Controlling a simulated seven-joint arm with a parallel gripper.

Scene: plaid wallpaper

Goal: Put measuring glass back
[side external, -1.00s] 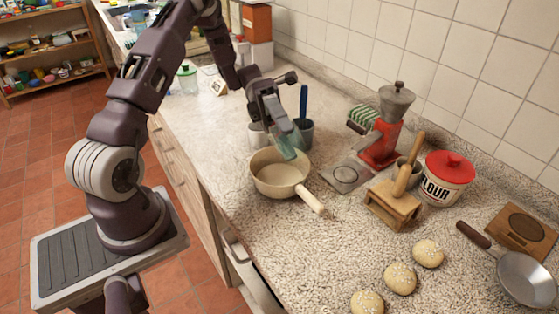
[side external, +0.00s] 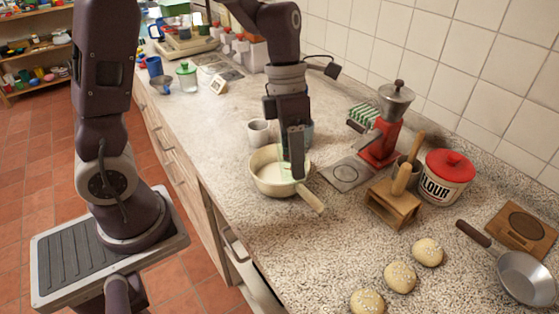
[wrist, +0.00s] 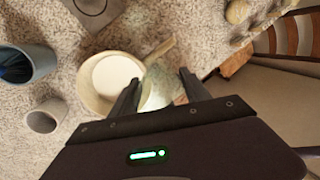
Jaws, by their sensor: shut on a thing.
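The measuring glass (wrist: 160,90) is clear and greenish, held between the two fingers of my gripper (wrist: 158,78) in the wrist view. In the side view my gripper (side external: 297,165) points down over the right part of the cream saucepan (side external: 264,181), and a pale strip of the glass (side external: 284,158) shows beside the fingers. The saucepan (wrist: 91,98) holds something whitish and its handle points to the front right. I cannot tell how high the glass is above the pan rim.
A white cup (side external: 258,132) and a dark-grey cup, mostly hidden, stand behind the pan. A red grinder (side external: 382,140), a wooden stand (side external: 393,205), a flour tin (side external: 447,178) and buns (side external: 400,277) are to the right. Counter left of the white cup is clear.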

